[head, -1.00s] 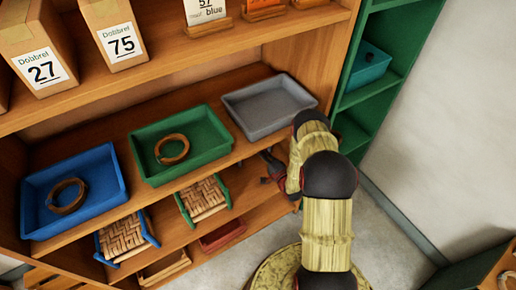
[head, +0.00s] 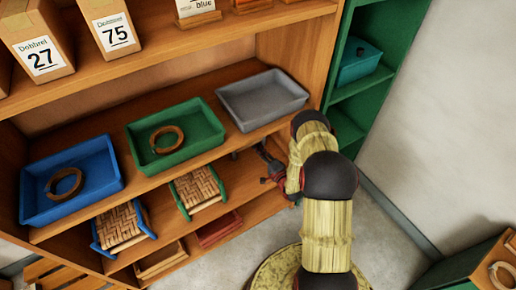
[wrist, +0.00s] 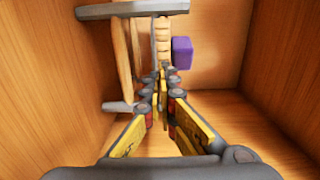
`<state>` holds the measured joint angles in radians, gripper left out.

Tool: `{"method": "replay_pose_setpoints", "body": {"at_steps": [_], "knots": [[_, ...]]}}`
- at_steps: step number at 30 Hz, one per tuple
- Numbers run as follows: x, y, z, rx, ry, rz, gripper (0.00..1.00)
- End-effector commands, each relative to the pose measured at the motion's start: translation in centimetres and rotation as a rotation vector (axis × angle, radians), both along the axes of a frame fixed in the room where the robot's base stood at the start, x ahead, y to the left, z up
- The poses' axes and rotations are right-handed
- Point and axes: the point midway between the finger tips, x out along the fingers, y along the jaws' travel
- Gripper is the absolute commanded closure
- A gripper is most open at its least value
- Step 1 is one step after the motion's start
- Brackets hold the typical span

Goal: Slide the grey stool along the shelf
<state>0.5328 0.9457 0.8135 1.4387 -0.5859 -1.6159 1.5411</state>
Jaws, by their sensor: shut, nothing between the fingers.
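The grey stool (wrist: 132,10) shows in the wrist view at the left and top, with grey bars and pale wooden slats or weave between them. In the head view it is hidden by the shelf and my arm. My gripper (wrist: 163,72) is shut, its fingers converging beside the stool's right side. I cannot tell whether they touch it. In the head view my gripper (head: 272,168) reaches in under the shelf board that carries the grey tray.
A purple block (wrist: 181,52) stands at the back, right of the fingers. Wooden walls enclose the compartment. A green-framed stool (head: 199,190) and a blue-framed stool (head: 121,227) sit further left. Blue, green and grey trays (head: 262,115) stand above.

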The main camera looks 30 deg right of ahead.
Motion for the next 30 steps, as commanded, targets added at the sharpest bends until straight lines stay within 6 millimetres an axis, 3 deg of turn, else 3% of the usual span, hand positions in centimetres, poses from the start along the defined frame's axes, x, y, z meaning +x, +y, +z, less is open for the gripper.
{"method": "replay_pose_setpoints", "body": {"at_steps": [15, 21, 30], "knots": [[-7.8, -0.5, 0.3, 0.000, -0.001, -0.002, 1.00], [-8.8, -0.5, 0.2, -0.002, -0.002, 0.000, 1.00], [-8.9, -0.5, 0.1, -0.001, -0.002, 0.000, 1.00]]}}
